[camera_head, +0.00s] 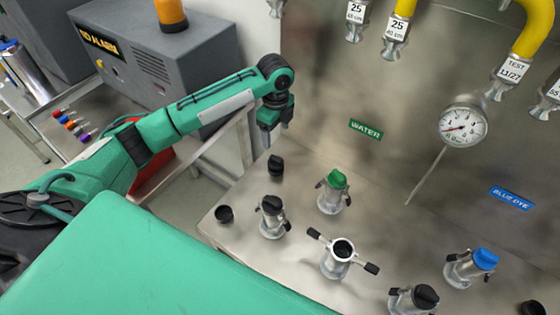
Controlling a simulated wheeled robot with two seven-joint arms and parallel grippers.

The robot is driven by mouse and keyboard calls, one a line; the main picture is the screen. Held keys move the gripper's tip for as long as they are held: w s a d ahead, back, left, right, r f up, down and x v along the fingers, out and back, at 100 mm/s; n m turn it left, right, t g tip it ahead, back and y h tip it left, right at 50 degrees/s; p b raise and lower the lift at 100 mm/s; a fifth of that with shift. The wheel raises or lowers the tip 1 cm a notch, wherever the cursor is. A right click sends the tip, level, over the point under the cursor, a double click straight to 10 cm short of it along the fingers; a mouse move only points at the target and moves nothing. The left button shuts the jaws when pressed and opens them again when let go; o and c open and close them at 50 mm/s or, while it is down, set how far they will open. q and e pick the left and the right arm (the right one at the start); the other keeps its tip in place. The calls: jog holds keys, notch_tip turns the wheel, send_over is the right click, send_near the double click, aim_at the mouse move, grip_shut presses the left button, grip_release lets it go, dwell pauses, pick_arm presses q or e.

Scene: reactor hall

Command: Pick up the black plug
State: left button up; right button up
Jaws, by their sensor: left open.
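A black plug (276,165) stands loose on the steel table top near its back left edge. A second small black piece (224,213), round and hollow-looking, lies near the left corner. Other black plugs sit in metal fittings, one at the left (272,206) and one at the bottom (426,296). My left gripper (270,132) is open and points down, a little above and behind the loose black plug in the picture. It appears empty and apart from the plug. My right gripper is out of view.
Metal fittings hold a green plug (336,179) and a blue plug (485,259); an open fitting (341,258) has its side levers spread. A gauge (463,126) is on the steel back panel. A grey machine (165,55) stands at upper left.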

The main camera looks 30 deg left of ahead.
pick_arm(q)
jog(key=p, duration=0.1)
send_over(276, 158)
notch_tip(276, 158, down, 5)
jog(key=shift+s+r, duration=0.1)
notch_tip(276, 158, down, 2)
jog(key=shift+f, duration=0.15)
jog(key=shift+f+p, duration=0.65)
jog(key=shift+f, duration=0.25)
notch_tip(276, 158, down, 4)
jog(key=shift+a+r+p, duration=0.1)
jog(key=shift+r+p, duration=0.1)
jog(key=shift+p, duration=0.35)
jog(key=shift+f, duration=0.25)
jog(key=c, duration=0.9)
jog(key=shift+c, duration=0.7)
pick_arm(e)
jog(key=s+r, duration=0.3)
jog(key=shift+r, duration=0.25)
pick_arm(q)
jog(key=shift+r, duration=0.1)
